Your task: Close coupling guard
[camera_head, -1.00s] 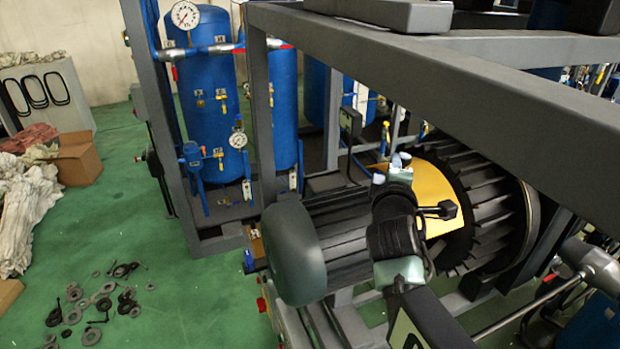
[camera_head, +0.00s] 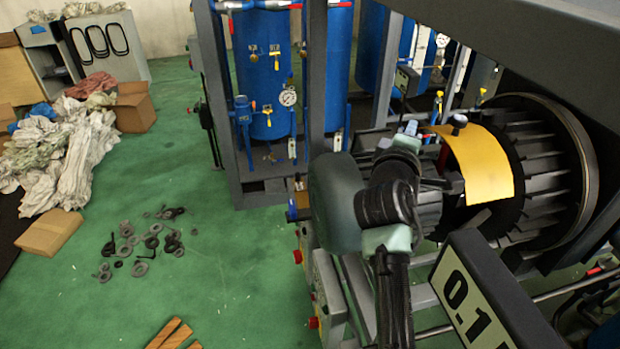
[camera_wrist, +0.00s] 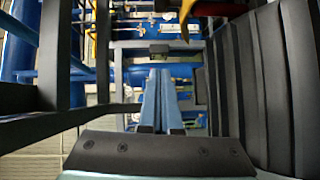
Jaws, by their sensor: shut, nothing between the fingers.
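The coupling guard is a curved yellow plate (camera_head: 482,168) over the dark shaft section beside the black finned motor in the head view. A dark knob (camera_head: 458,121) shows at its upper edge. My gripper (camera_head: 411,128) is just left of the guard's upper left edge, partly hidden behind my own wrist. In the wrist view my gripper (camera_wrist: 160,74) has its two blue fingers side by side, shut and empty. A yellow-orange edge, probably the guard (camera_wrist: 186,16), shows at the top of that view, apart from the fingertips. I cannot tell whether the guard is fully down.
The black finned motor (camera_head: 545,165) stands close on the right. A grey frame beam (camera_head: 540,60) crosses above. Blue tanks (camera_head: 262,70) stand behind. A sign reading 0.1 (camera_head: 475,300) is in front. Loose rings (camera_head: 150,240) lie on the open green floor at left.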

